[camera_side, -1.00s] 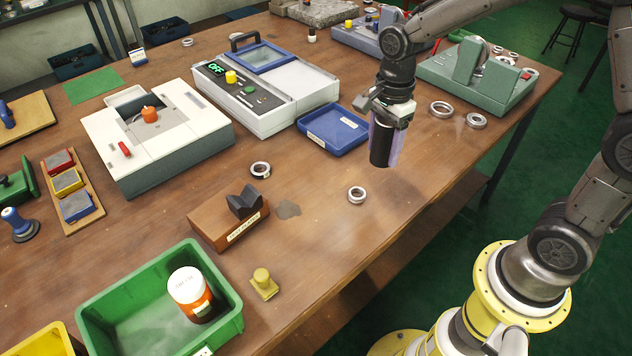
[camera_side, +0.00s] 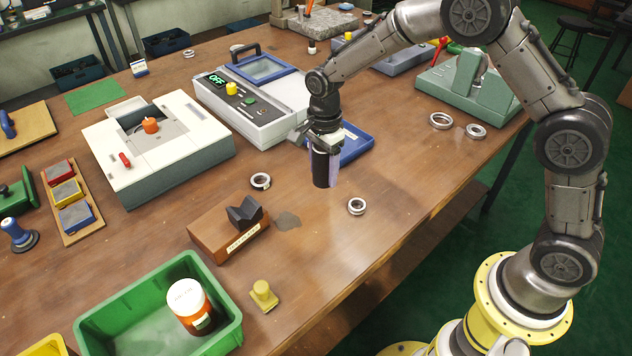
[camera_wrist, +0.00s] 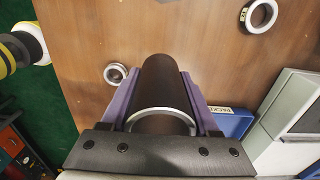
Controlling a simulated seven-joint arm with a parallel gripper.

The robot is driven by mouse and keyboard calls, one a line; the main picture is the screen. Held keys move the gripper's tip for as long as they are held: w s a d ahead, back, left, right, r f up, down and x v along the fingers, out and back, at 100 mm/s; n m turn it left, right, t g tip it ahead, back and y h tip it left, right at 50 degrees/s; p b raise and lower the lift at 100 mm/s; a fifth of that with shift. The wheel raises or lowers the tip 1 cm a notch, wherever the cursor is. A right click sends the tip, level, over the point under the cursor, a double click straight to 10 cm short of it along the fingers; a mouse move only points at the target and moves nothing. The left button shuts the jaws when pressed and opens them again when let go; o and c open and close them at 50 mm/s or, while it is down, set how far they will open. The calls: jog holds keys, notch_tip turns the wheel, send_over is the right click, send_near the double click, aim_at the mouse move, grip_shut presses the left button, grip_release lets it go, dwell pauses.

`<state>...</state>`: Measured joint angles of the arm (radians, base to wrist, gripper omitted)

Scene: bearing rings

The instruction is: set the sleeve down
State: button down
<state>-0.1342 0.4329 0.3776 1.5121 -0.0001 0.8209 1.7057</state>
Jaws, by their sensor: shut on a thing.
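The sleeve is a black cylinder (camera_side: 321,168), held upright in the side view above the middle of the table. My gripper (camera_side: 326,160) is shut on it, with purple fingers on either side. In the wrist view the sleeve (camera_wrist: 163,85) lies between the purple fingers, with a pale rim at its near end. The sleeve's lower end looks clear of the table, though the exact gap is hard to tell.
Bearing rings lie on the wood near the sleeve: one to the left (camera_side: 260,181), one to the right (camera_side: 357,206). A brown block with a dark V-shaped rest (camera_side: 244,212) stands at front left. A blue tray (camera_side: 357,143) is behind. Bare table (camera_side: 330,250) lies in front.

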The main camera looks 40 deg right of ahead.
aim_at(316, 194)
jog(key=shift+w+a+f, duration=0.15)
jog(key=shift+w+f, duration=1.05)
jog(key=shift+f, duration=1.5)
jog(key=shift+f, duration=0.15)
jog(key=shift+c, duration=0.7)
grip_release()
jog(key=shift+f, duration=0.1)
